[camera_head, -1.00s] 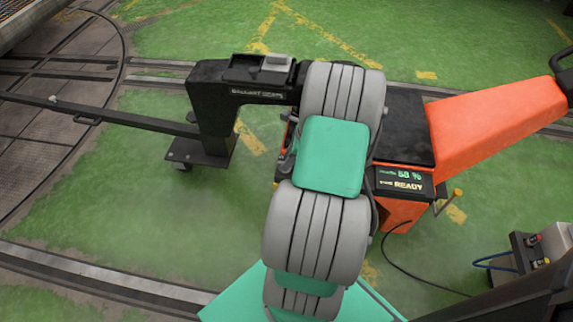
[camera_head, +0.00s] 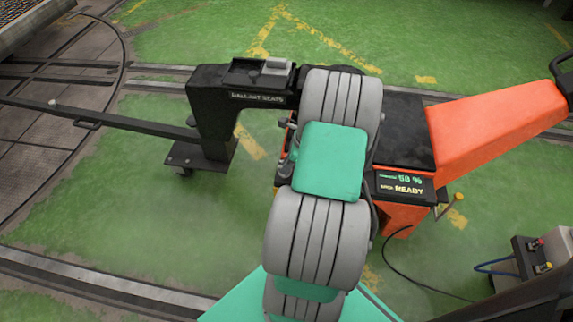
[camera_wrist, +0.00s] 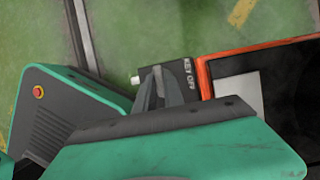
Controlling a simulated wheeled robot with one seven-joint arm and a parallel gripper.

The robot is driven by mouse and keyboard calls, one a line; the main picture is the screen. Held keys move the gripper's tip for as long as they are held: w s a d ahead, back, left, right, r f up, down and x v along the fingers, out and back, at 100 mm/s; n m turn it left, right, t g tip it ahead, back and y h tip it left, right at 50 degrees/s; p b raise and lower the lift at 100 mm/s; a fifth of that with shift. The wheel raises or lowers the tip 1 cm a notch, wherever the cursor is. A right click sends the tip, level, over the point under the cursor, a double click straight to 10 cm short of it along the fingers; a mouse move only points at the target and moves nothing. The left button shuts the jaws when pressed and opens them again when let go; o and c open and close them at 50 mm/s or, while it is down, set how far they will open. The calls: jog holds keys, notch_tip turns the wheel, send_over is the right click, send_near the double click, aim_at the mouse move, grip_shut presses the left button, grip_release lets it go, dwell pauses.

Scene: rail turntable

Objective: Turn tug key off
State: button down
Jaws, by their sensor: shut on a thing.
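The orange tug (camera_head: 490,125) stands at the right of the head view, with a black top and a display (camera_head: 402,187) reading 58 % and READY. In the wrist view a dark key panel (camera_wrist: 184,68) labelled KEY OFF sits beside the tug's orange edge (camera_wrist: 260,47). My gripper (camera_wrist: 158,74) is over this panel, its fingers close together and shut on the tug key. The key itself is hidden between the fingers, so its angle cannot be told. In the head view my arm hides the gripper and the panel.
A black ballast seat frame (camera_head: 212,115) stands left of my arm, with a bar (camera_head: 100,115) running left over the rails. A dark box with a cable (camera_head: 535,260) is at the lower right. Green floor (camera_head: 120,200) is free at the left.

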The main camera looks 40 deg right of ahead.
jog(key=shift+p, duration=0.3)
jog(key=n+p, duration=0.2)
jog(key=shift+r+n+g+y, duration=0.2)
jog(key=shift+n+g+y, duration=0.1)
jog(key=shift+y, duration=0.1)
jog(key=n+g+p, duration=0.1)
jog(key=n, duration=0.1)
jog(key=n+g+y+p, duration=0.1)
jog(key=n+p, duration=0.1)
jog(key=n, duration=0.1)
jog(key=shift+w+d+f+n, duration=0.1)
jog(key=shift+w+n, duration=0.1)
jog(key=shift+n, duration=0.1)
jog(key=n, duration=0.2)
jog(key=n+g, duration=0.1)
jog(key=n, duration=0.1)
jog(key=shift+w+f+g+p, duration=0.1)
jog(key=shift+g+p, duration=0.2)
jog(key=n+g, duration=0.1)
jog(key=n, duration=0.1)
jog(key=n+g+h, duration=0.1)
jog(key=n, duration=0.2)
jog(key=shift+w+n+b, duration=0.1)
jog(key=shift+n+b, duration=0.2)
jog(key=shift+b, duration=0.05)
jog(key=c, duration=1.4)
grip_release()
jog(key=shift+c, duration=0.2)
